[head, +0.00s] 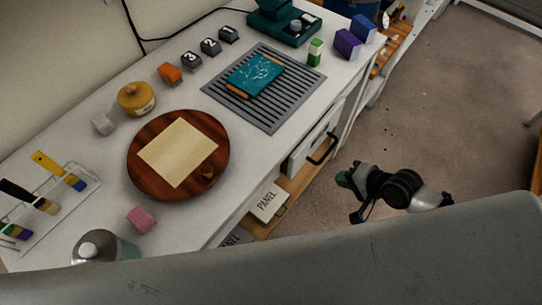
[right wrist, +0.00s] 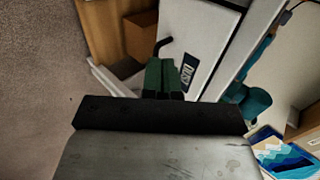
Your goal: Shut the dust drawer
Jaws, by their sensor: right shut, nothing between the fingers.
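The dust drawer (head: 302,155) is a white front with a black bar handle (head: 322,150), under the worktop's right edge in the head view. In the right wrist view its white front (right wrist: 211,45) bears a dark label reading DUST, and part of the dark handle (right wrist: 163,44) shows. I cannot tell how far the drawer stands out. My right gripper (head: 345,188) is over the floor side, to the right of and below the handle in the head view, apart from it. Its green fingers (right wrist: 163,78) are shut and empty, and they hide part of the drawer front. My left gripper is not in view.
The white worktop (head: 90,150) holds a round wooden board (head: 140,175), a grey slatted grille (head: 222,94) with a teal piece, jars, blocks and brushes. A wooden shelf (head: 290,187) with panels lies below the drawer. Carpeted floor (head: 440,120) is clear to the right.

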